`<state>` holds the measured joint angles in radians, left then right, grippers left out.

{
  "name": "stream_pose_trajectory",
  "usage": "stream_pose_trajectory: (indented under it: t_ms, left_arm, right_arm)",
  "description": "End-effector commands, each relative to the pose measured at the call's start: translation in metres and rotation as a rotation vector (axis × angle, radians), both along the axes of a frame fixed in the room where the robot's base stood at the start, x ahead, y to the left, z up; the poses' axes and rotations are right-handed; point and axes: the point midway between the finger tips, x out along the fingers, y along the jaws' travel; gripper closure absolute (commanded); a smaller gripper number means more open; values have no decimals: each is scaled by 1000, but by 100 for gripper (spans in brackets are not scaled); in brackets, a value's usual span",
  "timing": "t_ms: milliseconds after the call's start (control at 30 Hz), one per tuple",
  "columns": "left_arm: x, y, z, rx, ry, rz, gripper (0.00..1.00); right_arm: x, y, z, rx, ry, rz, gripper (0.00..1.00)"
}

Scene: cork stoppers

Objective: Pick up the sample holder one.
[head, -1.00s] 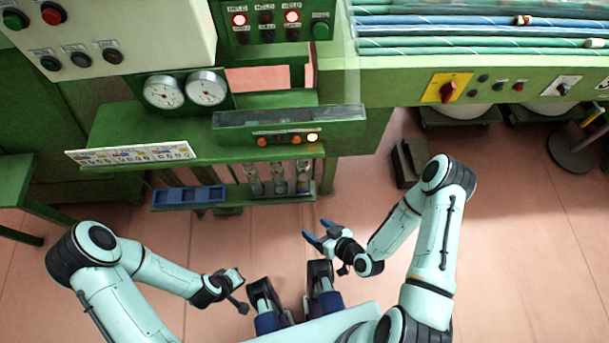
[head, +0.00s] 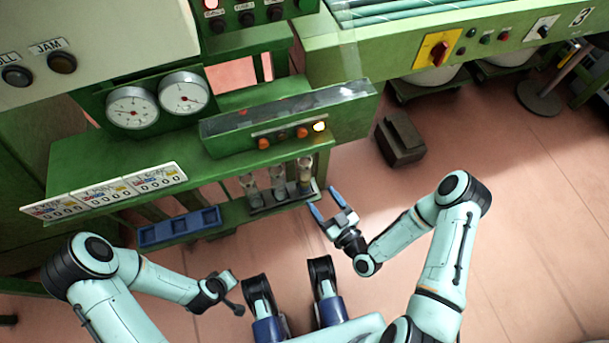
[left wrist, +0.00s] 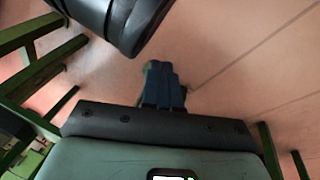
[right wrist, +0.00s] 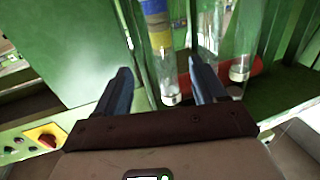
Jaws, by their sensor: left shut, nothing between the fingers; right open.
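Three clear, tube-like holders stand upright in a row at the right end of the green machine's lower shelf: a left one (head: 250,190), a middle one (head: 279,182) and a right one (head: 305,172). I cannot tell which is sample holder one. My right gripper (head: 325,200) is open and empty, just right of the row, its blue fingers pointing toward it. In the right wrist view a clear tube with blue and yellow bands (right wrist: 160,38) shows beyond and between the fingers (right wrist: 159,70). My left gripper (left wrist: 165,80) is shut and empty, away from the shelf.
A blue tray with compartments (head: 180,227) sits left of the tubes on the shelf. A dark box (head: 400,138) stands on the floor at right. Open floor lies around my right arm.

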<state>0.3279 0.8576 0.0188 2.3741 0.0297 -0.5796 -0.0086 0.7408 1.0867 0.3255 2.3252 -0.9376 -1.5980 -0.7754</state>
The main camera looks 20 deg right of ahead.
Motion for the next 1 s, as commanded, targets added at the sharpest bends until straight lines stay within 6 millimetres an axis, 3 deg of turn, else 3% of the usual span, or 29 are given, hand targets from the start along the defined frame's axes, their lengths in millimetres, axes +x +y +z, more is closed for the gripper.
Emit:
stream_pose_trajectory:
  t_ms: [133,367,700,1000]
  left_arm:
    - [-10,2,-11,-1,33,3,100]
    - [-17,2,-17,-4,58,4,100]
    - [-43,6,-39,-7,146,10,100]
    - [-45,7,-39,-9,153,11,100]
  right_arm:
    - [26,8,-1,-1,-1,2,30]
    - [42,13,0,1,1,0,30]
    - [84,29,2,1,1,0,30]
    - [87,30,3,0,3,0,33]
